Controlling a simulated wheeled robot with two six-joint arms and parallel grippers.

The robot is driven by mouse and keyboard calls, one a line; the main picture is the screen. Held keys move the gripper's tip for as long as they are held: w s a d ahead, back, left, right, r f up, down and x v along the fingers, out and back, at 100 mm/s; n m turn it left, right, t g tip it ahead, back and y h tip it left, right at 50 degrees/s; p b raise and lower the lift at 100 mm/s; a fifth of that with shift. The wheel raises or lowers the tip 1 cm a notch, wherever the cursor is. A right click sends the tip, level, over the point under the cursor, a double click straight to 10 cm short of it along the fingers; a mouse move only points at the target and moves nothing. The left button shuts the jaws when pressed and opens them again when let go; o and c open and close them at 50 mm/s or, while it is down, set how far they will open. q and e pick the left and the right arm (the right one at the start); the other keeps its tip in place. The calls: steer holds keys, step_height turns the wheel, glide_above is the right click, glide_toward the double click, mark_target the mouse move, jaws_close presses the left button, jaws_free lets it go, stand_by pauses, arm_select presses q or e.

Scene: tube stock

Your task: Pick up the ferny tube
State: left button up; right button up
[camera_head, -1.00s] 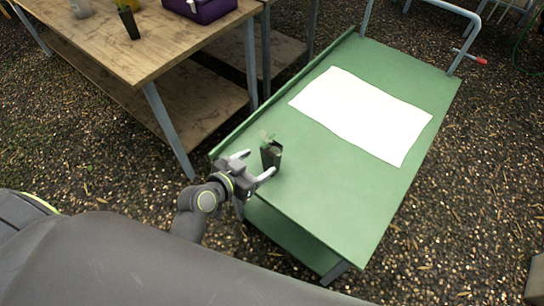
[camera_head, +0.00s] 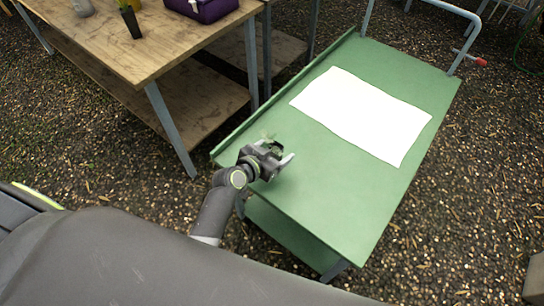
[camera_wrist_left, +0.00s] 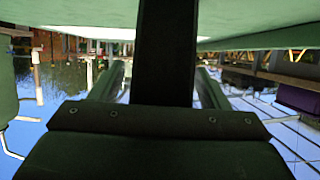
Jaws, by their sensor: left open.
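The ferny tube, a dark square pot with a small green plant (camera_head: 268,136), stands near the left edge of the green cart top (camera_head: 310,205). My gripper hides most of it in the head view. In the left wrist view, which looks upside down, the dark tube (camera_wrist_left: 167,50) fills the middle. My left gripper (camera_head: 278,151) is open at the tube, with one finger on each side of it. In the wrist view, gaps show between the tube and both fingers. My right gripper is not in view.
A white sheet (camera_head: 362,115) lies flat on the cart. A wooden table (camera_head: 150,50) stands at the upper left with another dark planted tube (camera_head: 131,22), a purple box (camera_head: 207,9) and a grey container (camera_head: 83,8). The cart's near end is clear.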

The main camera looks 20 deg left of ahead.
arm_select(q)
steer(key=c, duration=1.2)
steer(key=shift+o, duration=0.2)
